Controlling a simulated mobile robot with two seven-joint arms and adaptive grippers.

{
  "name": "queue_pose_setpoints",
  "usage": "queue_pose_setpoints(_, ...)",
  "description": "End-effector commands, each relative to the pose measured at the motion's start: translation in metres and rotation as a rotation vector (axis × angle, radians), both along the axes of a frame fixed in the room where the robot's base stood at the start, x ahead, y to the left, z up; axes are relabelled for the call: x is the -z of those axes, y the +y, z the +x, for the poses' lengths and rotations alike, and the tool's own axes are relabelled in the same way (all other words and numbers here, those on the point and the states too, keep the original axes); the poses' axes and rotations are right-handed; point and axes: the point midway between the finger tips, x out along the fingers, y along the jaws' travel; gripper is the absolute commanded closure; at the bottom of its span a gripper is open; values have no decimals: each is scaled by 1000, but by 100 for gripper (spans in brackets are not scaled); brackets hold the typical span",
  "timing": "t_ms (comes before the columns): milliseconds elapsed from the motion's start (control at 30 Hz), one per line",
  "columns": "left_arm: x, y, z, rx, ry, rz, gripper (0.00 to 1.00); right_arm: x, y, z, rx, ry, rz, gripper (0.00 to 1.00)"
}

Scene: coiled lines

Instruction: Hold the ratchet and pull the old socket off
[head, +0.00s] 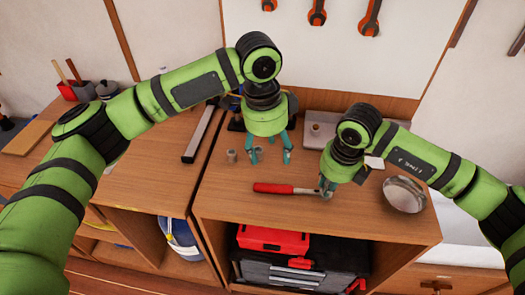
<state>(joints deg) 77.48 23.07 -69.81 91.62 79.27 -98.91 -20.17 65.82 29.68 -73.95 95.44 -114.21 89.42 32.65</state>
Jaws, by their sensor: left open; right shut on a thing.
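The ratchet lies across the right-hand wooden bench top, with its red handle (273,188) pointing left and its metal shaft (305,191) running right. My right gripper (326,191) is shut on the ratchet's right end, low over the bench. The ratchet's head and any socket on it are hidden by the gripper. My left gripper (271,157) is open, fingers pointing down, behind the red handle and apart from it. A small grey metal socket (231,157) stands on the bench just left of the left gripper. I cannot tell whether anything is between the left fingers.
A round metal dish (404,194) is right of my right gripper. A grey metal box (318,131) stands behind, partly hidden. A red and black toolbox (274,239) sits on the shelf below. The bench front left of the handle is clear.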

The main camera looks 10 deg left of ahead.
Motion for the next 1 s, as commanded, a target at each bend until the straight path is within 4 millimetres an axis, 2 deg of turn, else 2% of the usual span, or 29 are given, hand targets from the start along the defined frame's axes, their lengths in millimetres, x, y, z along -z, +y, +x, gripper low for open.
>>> queue_pose_setpoints(133, 5, 12, -8, 32, 24, 88, 35, 1, -1, 0, 1, 0, -1, 100)
queue_pose_setpoints(333, 20, 16, -11, 39, 36, 110, 35, 1, -1, 0, 1, 0, -1, 100)
queue_pose_setpoints(800, 104, 16, -11, 38, 35, 108, 35, 1, -1, 0, 1, 0, -1, 100)
queue_pose_setpoints(1000, 122, 15, -10, 38, 33, 107, 35, 1, -1, 0, 1, 0, -1, 100)
